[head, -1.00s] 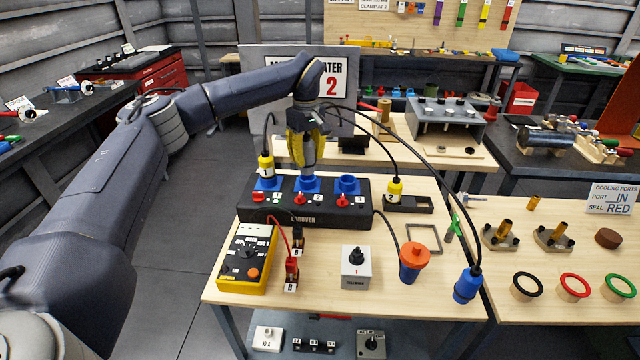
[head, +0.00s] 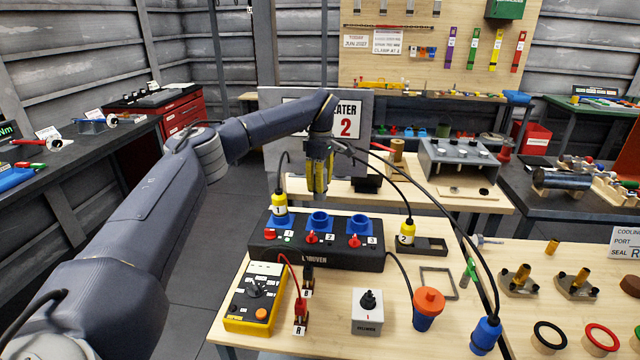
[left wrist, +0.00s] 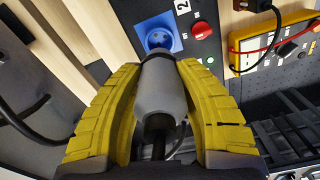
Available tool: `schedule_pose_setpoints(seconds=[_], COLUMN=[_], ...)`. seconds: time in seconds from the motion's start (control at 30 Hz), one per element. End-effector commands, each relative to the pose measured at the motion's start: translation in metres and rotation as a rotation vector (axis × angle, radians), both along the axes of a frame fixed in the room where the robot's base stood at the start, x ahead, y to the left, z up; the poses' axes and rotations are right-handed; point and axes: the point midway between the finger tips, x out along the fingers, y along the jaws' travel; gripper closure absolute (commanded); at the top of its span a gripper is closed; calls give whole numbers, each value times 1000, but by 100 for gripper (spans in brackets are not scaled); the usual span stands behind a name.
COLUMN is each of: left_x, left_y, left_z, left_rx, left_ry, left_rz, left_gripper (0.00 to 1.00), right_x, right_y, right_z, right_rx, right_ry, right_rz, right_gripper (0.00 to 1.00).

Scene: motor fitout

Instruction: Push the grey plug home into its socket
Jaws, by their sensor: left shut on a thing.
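My left gripper (head: 318,190) is shut on the grey plug, its yellow fingers pointing down. The grey plug (left wrist: 162,90) lies between the fingers in the left wrist view, with its black cord end towards the camera. The blue socket marked 2 (head: 320,223) is the middle one on the black power block (head: 285,256). In the left wrist view this socket (left wrist: 157,35) shows its open face beyond the plug's front end. The plug is apart from the socket, above and slightly behind it in the head view. My right gripper is not in view.
A yellow plug marked 1 (head: 279,204) stands in the left socket. The right socket, marked 3 (head: 359,223), is empty. A yellow plug marked 2 (head: 407,232) stands in a black holder to the right. Black cables arch over the block. A yellow meter (head: 254,300) stands in front.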

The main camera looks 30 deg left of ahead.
Motion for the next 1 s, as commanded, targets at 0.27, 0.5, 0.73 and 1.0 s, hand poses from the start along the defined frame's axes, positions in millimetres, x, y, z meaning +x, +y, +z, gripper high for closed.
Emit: schedule_pose_setpoints(seconds=[0.27, 0.5, 0.73, 1.0], left_x=[0, 0, 0, 0], left_y=[0, 0, 0, 0], left_z=[-9, -28, -44, -55], left_rx=[7, 6, 7, 6], left_ry=[2, 2, 1, 1], left_rz=[0, -1, -1, -1], left_gripper=[100, 100, 100, 100], right_x=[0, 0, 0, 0], right_y=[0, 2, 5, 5], right_z=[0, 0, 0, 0], right_rx=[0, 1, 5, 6], right_ry=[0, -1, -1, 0], right_rz=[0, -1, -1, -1], right_gripper=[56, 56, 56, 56])
